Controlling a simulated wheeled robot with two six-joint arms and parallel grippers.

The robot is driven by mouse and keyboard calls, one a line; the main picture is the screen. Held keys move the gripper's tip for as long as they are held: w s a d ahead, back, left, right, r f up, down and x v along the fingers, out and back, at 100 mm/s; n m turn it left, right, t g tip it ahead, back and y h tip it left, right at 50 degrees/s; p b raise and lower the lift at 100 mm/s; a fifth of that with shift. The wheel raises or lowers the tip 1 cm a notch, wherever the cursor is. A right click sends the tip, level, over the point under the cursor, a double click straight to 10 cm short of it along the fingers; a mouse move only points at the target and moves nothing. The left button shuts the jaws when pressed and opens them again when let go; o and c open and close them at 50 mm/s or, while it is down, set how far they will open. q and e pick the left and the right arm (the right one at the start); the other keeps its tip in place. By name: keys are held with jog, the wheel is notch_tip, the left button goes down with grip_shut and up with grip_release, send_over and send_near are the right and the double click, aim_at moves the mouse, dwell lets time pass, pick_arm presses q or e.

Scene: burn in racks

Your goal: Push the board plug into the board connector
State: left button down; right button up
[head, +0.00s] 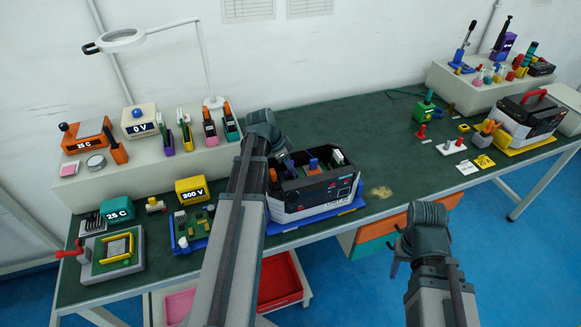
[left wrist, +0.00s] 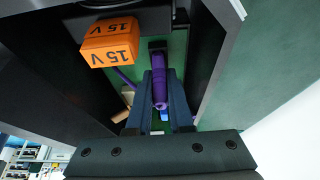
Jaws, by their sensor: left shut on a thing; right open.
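The board plug (left wrist: 159,92) is purple, seen in the left wrist view between the fingers of my left gripper (left wrist: 162,112), which is shut on it. A purple cable (left wrist: 124,77) runs off to its left. The plug's far end meets or overlaps the black board connector (left wrist: 157,46) on a green board (left wrist: 176,48); I cannot tell how far in it sits. My right gripper (head: 396,257) is open and empty, in front of the bench.
An orange 15 V block (left wrist: 109,42) sits close to the plug's upper left. Dark housing walls flank the gripper on both sides. The unit stands on a blue mat (head: 345,212).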

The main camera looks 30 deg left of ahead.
pick_arm(q)
jog(key=shift+f, duration=0.15)
jog(key=c, duration=0.7)
grip_release()
jog(key=shift+c, duration=0.2)
jog(key=p+v, duration=1.2)
jog(key=v, duration=0.2)
jog(key=shift+p, duration=0.4)
jog(key=shift+w+d, duration=0.1)
jog(key=shift+w, duration=0.05)
